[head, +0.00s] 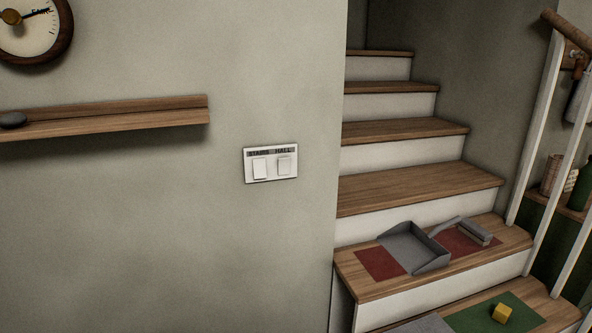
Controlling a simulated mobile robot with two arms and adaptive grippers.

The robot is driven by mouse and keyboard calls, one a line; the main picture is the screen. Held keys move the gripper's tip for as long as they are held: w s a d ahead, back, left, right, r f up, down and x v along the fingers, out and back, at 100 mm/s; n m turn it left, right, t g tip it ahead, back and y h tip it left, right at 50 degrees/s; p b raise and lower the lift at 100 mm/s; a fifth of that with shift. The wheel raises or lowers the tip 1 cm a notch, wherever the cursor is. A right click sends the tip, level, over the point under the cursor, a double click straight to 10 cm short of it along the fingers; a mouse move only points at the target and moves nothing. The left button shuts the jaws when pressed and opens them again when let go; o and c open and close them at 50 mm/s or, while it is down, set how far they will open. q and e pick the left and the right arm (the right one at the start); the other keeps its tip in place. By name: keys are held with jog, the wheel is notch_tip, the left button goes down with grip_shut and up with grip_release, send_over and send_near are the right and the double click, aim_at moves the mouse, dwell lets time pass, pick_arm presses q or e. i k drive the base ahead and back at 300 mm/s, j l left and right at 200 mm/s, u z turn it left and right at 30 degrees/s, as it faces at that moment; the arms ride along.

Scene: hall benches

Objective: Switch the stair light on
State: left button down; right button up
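A white switch plate (271,177) is on the grey wall, left of the stairs. It has two rockers side by side, under a dark label strip that reads STAIRS on the left and HALL on the right. The stairs rocker (260,168) is the left one, and the hall rocker (284,165) is the right one. The two rockers look slightly different in tilt, but I cannot tell which is on. No lamp shows. Neither of my grippers is in view.
A wooden wall shelf (120,120) with a dark stone-like object (13,120) is left of the plate. A white railing (537,130) stands at right. The wall around the plate is clear.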

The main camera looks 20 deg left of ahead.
aim_at(259, 168)
jog(key=i+j+z, duration=0.1)
jog(key=j+z, duration=0.15)
jog(key=j, duration=0.25)
jog(key=j+z, duration=0.3)
jog(key=j, duration=0.25)
jog(key=k+j+u, duration=0.1)
jog(key=j, duration=0.6)
jog(key=k+u, duration=0.05)
